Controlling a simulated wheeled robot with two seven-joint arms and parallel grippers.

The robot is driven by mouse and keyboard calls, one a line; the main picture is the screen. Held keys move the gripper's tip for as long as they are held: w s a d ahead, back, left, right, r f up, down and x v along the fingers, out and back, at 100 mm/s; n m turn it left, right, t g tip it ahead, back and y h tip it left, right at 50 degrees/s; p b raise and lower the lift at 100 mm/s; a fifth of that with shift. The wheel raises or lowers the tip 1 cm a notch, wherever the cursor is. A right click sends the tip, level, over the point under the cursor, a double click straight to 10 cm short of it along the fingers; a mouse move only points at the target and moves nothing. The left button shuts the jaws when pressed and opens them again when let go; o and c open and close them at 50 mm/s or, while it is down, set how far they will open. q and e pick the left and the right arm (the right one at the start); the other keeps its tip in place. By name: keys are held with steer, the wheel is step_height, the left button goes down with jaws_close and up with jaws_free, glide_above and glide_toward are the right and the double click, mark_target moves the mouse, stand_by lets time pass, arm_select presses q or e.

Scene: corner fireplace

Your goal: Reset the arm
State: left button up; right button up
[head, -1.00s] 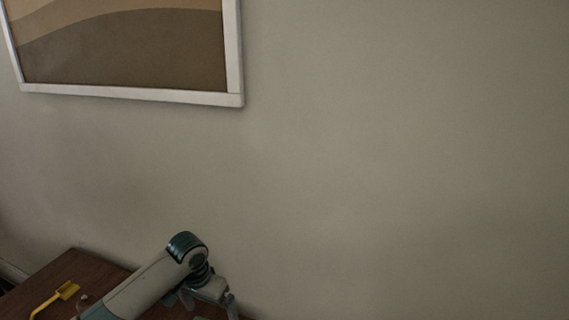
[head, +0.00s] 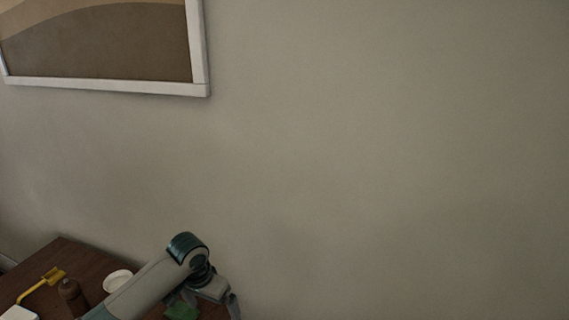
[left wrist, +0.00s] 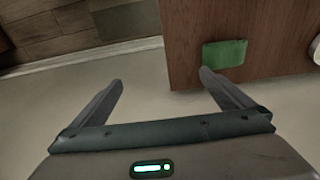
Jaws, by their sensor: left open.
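My left arm comes in from the bottom left of the head view, bent at its blue-green joint, with its left gripper (head: 210,302) hanging at the table's edge. In the left wrist view the left gripper (left wrist: 160,77) is open, its two dark fingers spread with nothing between them. The right fingertip is close to the edge of the wooden table in that picture. My right gripper is not in view.
The brown wooden table (head: 68,255) holds a yellow utensil (head: 40,286), a brown bottle (head: 72,297), a white round dish (head: 117,279) and a green item (head: 182,312), also in the left wrist view (left wrist: 225,53). A framed picture (head: 205,60) hangs on the bare wall.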

arm_select(q)
steer(key=s+d+f+t+h, duration=0.1)
steer(key=s+d+f, duration=0.2)
steer(key=s+f, duration=0.35)
steer(key=s+d+f+h, duration=0.1)
steer(key=s+d+f, duration=0.2)
steer(key=s, duration=0.7)
steer(key=s+a+n+y, duration=0.1)
steer(key=s+a, duration=0.2)
steer(key=s, duration=0.4)
steer(key=s+a+t+y, duration=0.1)
steer(key=s+a, duration=0.2)
steer(key=s, duration=0.4)
steer(key=s+a+n+y, duration=0.1)
steer(key=s+a, duration=0.3)
steer(key=s, duration=0.3)
step_height(320, 180, down, 31)
steer(key=s+g+b, duration=0.1)
steer(key=s+b, duration=0.1)
steer(key=s+a+f+g, duration=0.1)
steer(key=s+a+f, duration=0.1)
steer(key=s+f, duration=1.5)
steer(key=shift+a+f+g+b, duration=0.3)
steer(key=shift+a+b, duration=0.1)
